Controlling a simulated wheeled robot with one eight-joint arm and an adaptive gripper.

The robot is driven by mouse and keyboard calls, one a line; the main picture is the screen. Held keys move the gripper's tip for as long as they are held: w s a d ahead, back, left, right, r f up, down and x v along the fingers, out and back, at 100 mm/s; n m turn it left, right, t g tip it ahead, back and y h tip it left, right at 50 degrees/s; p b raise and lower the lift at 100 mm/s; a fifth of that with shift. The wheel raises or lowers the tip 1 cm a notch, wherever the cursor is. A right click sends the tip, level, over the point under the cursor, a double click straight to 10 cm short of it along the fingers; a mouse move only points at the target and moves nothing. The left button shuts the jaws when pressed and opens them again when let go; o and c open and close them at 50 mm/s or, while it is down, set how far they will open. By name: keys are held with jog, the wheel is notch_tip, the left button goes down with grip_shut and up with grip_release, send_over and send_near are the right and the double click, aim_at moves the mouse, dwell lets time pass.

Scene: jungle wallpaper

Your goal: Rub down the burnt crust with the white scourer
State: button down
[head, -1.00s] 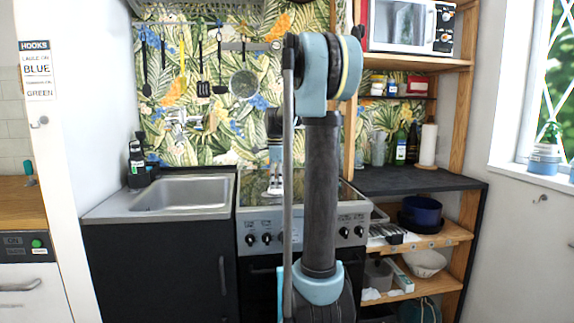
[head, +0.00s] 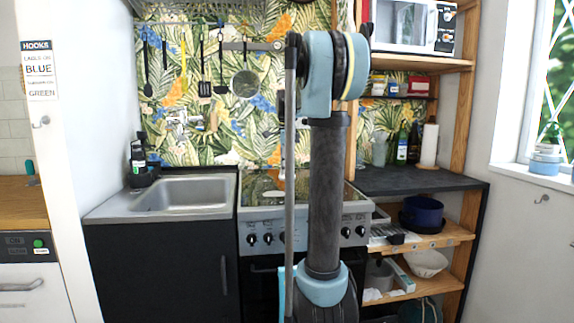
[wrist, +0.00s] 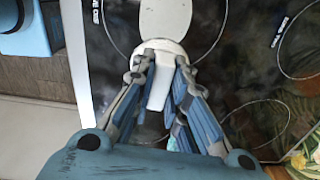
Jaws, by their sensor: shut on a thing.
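My gripper (wrist: 163,62) is shut on the white scourer (wrist: 158,92) in the wrist view, with its pale body between the two fingers. A rounded white part shows just beyond the fingertips, with a pale oval further on that may be its reflection. The scourer is over the dark glossy hob (wrist: 115,22); I cannot tell whether it touches the glass. The burnt crust cannot be made out clearly; the hob shows dark blotches and reflections. In the head view my arm hides most of the gripper in front of the hob (head: 262,187).
The sink (head: 185,195) is left of the stove. A dark counter (head: 420,180) is at the right, with bottles (head: 401,147) and a paper roll (head: 429,146) at its back. Utensils hang on the back wall. A blue box-like thing (wrist: 22,28) is at the wrist view's upper left.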

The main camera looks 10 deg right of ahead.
jog(key=shift+r, duration=1.2)
jog(key=shift+s, duration=0.1)
